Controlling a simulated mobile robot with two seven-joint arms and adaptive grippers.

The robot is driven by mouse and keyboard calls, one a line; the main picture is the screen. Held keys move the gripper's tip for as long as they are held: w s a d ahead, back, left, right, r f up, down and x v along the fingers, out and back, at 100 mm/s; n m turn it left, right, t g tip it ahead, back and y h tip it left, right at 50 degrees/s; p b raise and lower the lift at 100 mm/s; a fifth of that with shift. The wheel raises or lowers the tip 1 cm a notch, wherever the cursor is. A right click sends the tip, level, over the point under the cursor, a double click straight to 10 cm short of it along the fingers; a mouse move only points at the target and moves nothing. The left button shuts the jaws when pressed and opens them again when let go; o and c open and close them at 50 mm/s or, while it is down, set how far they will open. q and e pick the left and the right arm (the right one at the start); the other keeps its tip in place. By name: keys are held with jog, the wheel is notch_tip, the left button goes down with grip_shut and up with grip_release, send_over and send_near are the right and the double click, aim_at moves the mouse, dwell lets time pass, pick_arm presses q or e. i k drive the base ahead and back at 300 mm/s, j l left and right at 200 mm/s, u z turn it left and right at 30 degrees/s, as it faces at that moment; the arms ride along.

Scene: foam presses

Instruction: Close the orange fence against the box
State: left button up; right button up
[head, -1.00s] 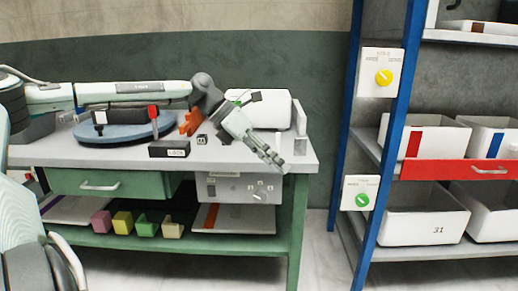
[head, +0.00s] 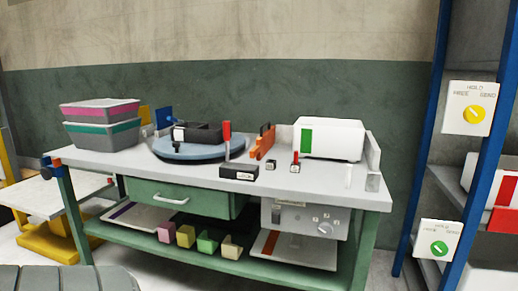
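The orange fence (head: 263,143) stands upright on the grey bench top (head: 345,185), right of the round turntable. A white box (head: 343,139) with a green stripe on its front sits at the right end of the bench. The fence stands left of this box, with a visible gap between them. Neither of my grippers is in view.
A blue-grey turntable (head: 180,153) carries a black block. A black labelled block (head: 239,171) and a small red-handled switch (head: 295,163) sit at the front. Stacked bins (head: 101,123) stand at left. A blue-posted shelf (head: 425,140) is at right.

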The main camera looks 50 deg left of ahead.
aim_at(267, 140)
jog(key=i+j+u, duration=0.15)
jog(key=u, duration=0.3)
jog(key=i+j+u, duration=0.15)
jog(key=u, duration=0.35)
jog(key=i+j+u, duration=0.1)
jog(key=u, duration=0.35)
jog(key=i+u, duration=0.15)
jog(key=i, duration=0.45)
jog(key=i+l+u, duration=0.15)
jog(key=i, duration=0.45)
